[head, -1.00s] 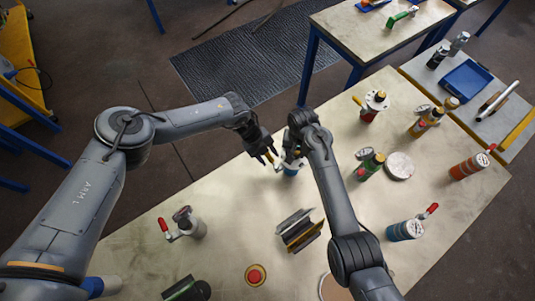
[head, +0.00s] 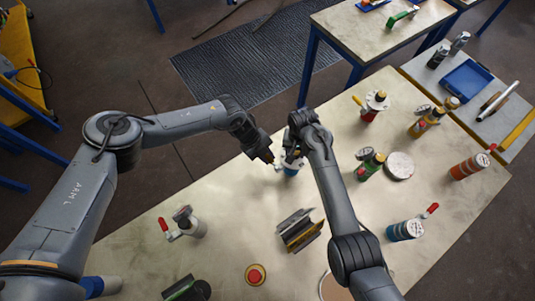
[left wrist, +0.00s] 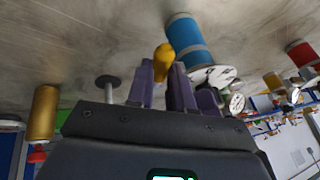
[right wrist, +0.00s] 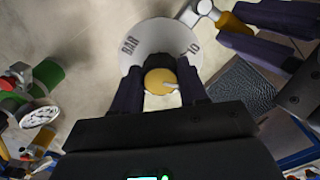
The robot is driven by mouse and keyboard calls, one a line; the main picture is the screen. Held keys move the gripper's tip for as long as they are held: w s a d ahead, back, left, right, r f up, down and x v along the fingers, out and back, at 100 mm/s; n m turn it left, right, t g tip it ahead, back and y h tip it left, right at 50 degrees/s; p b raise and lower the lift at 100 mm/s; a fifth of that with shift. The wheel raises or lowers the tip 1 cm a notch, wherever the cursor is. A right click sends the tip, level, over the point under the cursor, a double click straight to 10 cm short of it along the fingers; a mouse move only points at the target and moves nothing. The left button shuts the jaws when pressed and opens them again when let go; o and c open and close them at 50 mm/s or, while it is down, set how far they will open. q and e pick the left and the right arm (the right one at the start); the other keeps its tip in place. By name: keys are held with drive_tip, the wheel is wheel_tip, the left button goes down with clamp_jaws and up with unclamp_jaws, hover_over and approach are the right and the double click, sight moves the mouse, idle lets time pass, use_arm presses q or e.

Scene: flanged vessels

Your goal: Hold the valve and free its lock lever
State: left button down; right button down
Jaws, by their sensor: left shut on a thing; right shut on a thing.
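The valve is a blue vessel (head: 291,171) with a white flange, standing on the bench near the middle of the head view. Its blue body (left wrist: 188,38) shows in the left wrist view. Its white lettered flange (right wrist: 150,42) and a yellow round top (right wrist: 160,80) show in the right wrist view. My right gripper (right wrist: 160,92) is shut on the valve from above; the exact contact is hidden. The yellow lock lever (left wrist: 163,56) sticks out at the valve's side. My left gripper (left wrist: 160,78) is shut on the lever's end; it also shows in the head view (head: 270,158).
A grey angled bracket (head: 298,230) and a red button (head: 255,275) stand in front. A vessel with a red lever (head: 185,225) is at front left. A green vessel (head: 369,165) and a round pale disc (head: 399,166) are to the right.

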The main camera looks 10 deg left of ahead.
use_arm(q)
drive_tip(key=s+d+n+t+y, duration=0.1)
drive_tip(key=s+n+t+y, duration=0.3)
drive_tip(key=n, duration=1.2)
drive_tip(key=shift+s+n+t, duration=0.3)
drive_tip(key=shift+s+t, duration=0.5)
drive_tip(key=shift+s, duration=0.4)
drive_tip(key=shift+d, duration=0.1)
drive_tip(key=c, duration=1)
unclamp_jaws()
